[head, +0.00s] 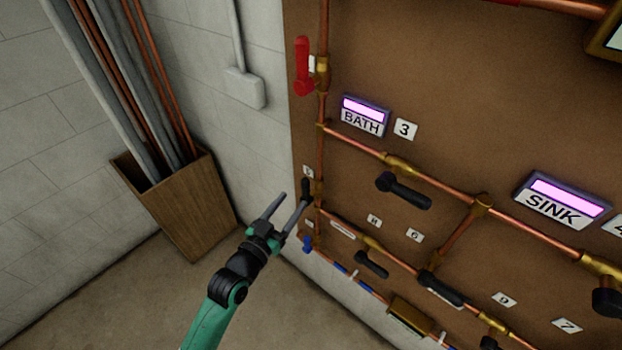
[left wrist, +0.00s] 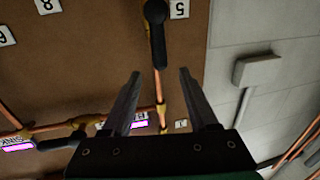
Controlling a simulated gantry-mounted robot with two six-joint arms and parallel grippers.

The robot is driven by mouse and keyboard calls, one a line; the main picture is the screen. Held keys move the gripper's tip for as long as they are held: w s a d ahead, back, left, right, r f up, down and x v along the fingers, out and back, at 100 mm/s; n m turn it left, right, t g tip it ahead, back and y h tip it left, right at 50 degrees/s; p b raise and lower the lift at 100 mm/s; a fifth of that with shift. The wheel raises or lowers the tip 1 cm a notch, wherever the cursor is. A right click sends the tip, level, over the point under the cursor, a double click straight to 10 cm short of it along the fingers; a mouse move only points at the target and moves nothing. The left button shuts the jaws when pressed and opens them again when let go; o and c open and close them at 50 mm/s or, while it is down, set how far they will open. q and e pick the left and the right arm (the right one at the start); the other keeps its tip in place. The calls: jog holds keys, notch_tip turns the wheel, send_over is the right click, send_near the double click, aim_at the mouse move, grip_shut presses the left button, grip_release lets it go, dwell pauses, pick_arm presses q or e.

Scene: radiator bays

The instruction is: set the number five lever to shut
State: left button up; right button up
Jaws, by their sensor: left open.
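The number five lever (left wrist: 157,40) is black and shows in the left wrist view, just beyond my fingertips. Its handle lies in line with the vertical copper pipe. The upside-down label "5" (left wrist: 180,9) is beside its pivot end. In the head view the lever (head: 305,188) is a small dark shape at the board's left edge, partly covered by my finger. My left gripper (head: 294,199) is open and empty at the lever, with its fingers (left wrist: 160,74) apart in the left wrist view. I cannot tell whether a finger touches it. My right gripper is not in view.
A red lever (head: 303,66) is higher on the same pipe. Other black levers (head: 404,190) sit on the board (head: 450,120) to the right. A wooden bin (head: 190,215) of pipes stands at left. A grey wall box (head: 245,88) is beside the board.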

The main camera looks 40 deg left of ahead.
aim_at(306, 192)
pick_arm(q)
jog(key=b+x, duration=0.2)
jog(key=x, duration=0.9)
jog(key=shift+w, duration=0.15)
jog(key=shift+r, duration=0.1)
grip_shut()
dwell(0.8)
